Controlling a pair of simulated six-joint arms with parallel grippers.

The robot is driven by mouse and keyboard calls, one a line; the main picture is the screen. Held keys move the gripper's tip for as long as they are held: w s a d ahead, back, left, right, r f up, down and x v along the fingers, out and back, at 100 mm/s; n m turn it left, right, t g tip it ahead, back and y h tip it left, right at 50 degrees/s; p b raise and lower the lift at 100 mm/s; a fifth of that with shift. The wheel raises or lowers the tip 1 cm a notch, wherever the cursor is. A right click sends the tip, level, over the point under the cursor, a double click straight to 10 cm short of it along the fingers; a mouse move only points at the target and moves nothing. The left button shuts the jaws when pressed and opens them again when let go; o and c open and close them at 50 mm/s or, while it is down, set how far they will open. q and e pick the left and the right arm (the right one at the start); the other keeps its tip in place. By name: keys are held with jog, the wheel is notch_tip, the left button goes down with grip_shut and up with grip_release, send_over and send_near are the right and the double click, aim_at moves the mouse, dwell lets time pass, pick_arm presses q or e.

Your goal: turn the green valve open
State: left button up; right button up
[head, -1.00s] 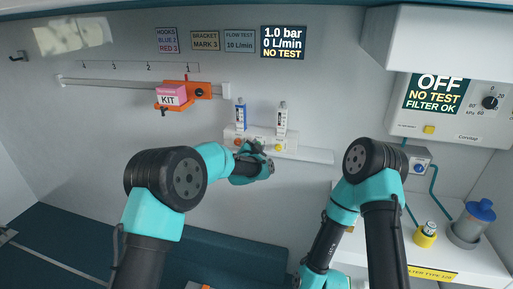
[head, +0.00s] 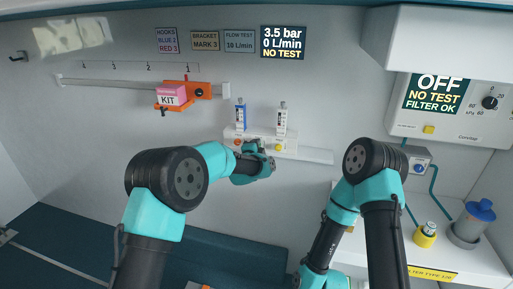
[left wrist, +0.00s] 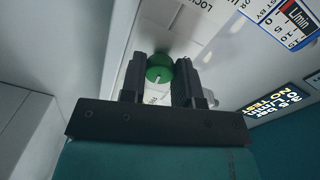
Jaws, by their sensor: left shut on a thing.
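The green valve (left wrist: 159,70) is a round knob with a white pointer mark, seen in the left wrist view on the pale panel. My left gripper (left wrist: 160,80) has one finger on each side of the knob and is shut on it. In the head view my left gripper (head: 266,164) is at the lower edge of the white outlet panel (head: 290,144) and hides the green knob. The display (head: 283,42) reads 3.5 bar, 0 L/min, NO TEST. My right arm shows in the head view, but its gripper is out of frame.
Two flowmeters, one blue-edged (head: 240,115) and one white (head: 281,118), stand just above the panel. An orange bracket (head: 196,91) with a pink KIT box (head: 171,95) sits on the wall rail to the left. A suction unit (head: 447,100) hangs on the right.

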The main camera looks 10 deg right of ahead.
dwell(0.4)
pick_arm(q)
jog(key=o, duration=0.9)
jog(key=v, duration=1.7)
jog(key=shift+s+a, duration=0.2)
